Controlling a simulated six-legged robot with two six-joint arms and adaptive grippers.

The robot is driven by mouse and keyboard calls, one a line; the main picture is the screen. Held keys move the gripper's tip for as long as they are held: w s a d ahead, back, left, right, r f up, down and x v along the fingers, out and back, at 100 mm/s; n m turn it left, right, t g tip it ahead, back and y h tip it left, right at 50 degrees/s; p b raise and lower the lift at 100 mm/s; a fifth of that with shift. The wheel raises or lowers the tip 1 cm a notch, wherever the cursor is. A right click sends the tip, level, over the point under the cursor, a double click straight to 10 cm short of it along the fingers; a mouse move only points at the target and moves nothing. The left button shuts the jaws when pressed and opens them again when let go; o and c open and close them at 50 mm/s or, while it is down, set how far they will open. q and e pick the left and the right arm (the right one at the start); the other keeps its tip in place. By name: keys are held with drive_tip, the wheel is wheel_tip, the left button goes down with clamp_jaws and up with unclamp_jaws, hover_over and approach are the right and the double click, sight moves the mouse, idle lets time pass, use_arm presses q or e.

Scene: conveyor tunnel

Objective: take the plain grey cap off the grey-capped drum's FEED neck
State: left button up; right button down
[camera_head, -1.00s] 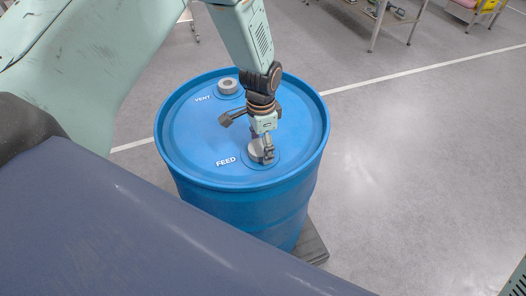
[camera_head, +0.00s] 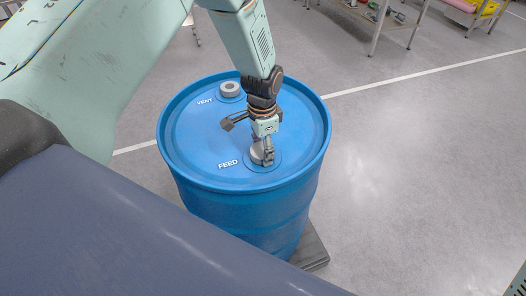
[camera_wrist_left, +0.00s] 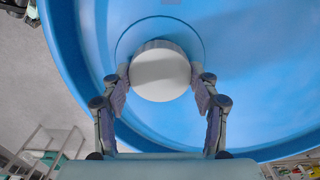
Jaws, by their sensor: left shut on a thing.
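The blue drum (camera_head: 190,150) stands upright with FEED and VENT printed on its top. The plain grey cap (camera_head: 256,153) is at the FEED neck, near the front of the top. In the left wrist view the cap (camera_wrist_left: 160,72) is a pale round disc inside a ring on the blue top. My left gripper (camera_head: 264,156) points down over the FEED neck and is shut on the cap, with one finger (camera_wrist_left: 162,92) on each side of it. Whether the cap is still seated on the neck is hard to tell. My right gripper is not in view.
A grey cap (camera_head: 230,88) sits on the VENT neck, behind my left gripper. The drum stands on a dark low base (camera_head: 313,252). A shelf table (camera_head: 385,25) stands at the back right. The grey floor to the right is clear.

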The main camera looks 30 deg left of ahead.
use_arm(q)
drive_tip(key=n+p, duration=0.1)
drive_tip(key=n, duration=0.2)
drive_tip(key=shift+r, duration=0.1)
drive_tip(key=shift+n, duration=1)
drive_tip(key=n+p, duration=0.1)
drive_tip(key=n, duration=0.1)
drive_tip(key=shift+n, duration=0.3)
drive_tip(key=shift+n+p, duration=0.35)
drive_tip(key=shift+n, duration=0.95)
drive_tip(key=n+p, duration=0.1)
drive_tip(key=n, duration=0.3)
drive_tip(key=shift+n, duration=0.6)
